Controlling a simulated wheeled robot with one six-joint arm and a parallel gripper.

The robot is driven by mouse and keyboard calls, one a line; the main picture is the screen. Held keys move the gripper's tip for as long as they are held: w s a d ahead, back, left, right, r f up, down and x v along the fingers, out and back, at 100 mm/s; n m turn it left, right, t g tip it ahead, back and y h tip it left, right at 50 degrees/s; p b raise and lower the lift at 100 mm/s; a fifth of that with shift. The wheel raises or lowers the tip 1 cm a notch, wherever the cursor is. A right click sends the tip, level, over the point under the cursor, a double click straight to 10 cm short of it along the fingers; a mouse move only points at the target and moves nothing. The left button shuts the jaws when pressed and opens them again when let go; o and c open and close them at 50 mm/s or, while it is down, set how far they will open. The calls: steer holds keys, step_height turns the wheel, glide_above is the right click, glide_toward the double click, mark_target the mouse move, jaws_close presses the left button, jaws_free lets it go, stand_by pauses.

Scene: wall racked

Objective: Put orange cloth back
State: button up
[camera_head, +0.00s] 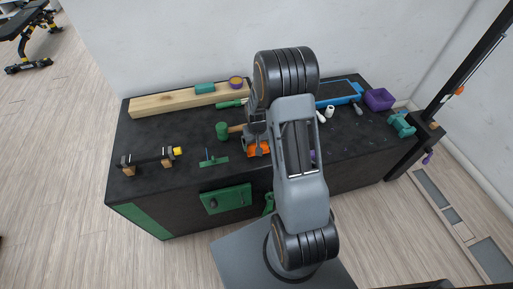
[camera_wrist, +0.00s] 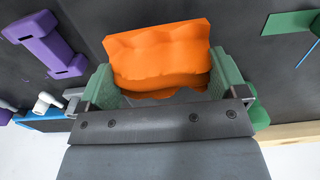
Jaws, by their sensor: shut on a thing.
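The orange cloth (camera_wrist: 160,50) is a bunched, folded block in the wrist view, between the two green finger pads of my gripper (camera_wrist: 164,80). The gripper is shut on it, with a pad at each side. In the head view the orange cloth (camera_head: 260,149) shows as a small patch over the front part of the black bench top, under my gripper (camera_head: 257,140). My arm hides part of it there. I cannot tell whether the cloth touches the bench top.
The black bench (camera_head: 140,190) holds a wooden beam (camera_head: 180,102), a green mallet (camera_head: 223,131), a blue tray (camera_head: 338,100) and a purple bin (camera_head: 379,99). A purple dumbbell-shaped piece (camera_wrist: 46,45) lies near the cloth. A black post (camera_head: 470,70) stands at the right.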

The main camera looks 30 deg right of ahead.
steer(key=shift+f, duration=1.3)
steer(key=shift+f, duration=0.1)
steer(key=shift+f, duration=0.1)
steer(key=o, duration=0.6)
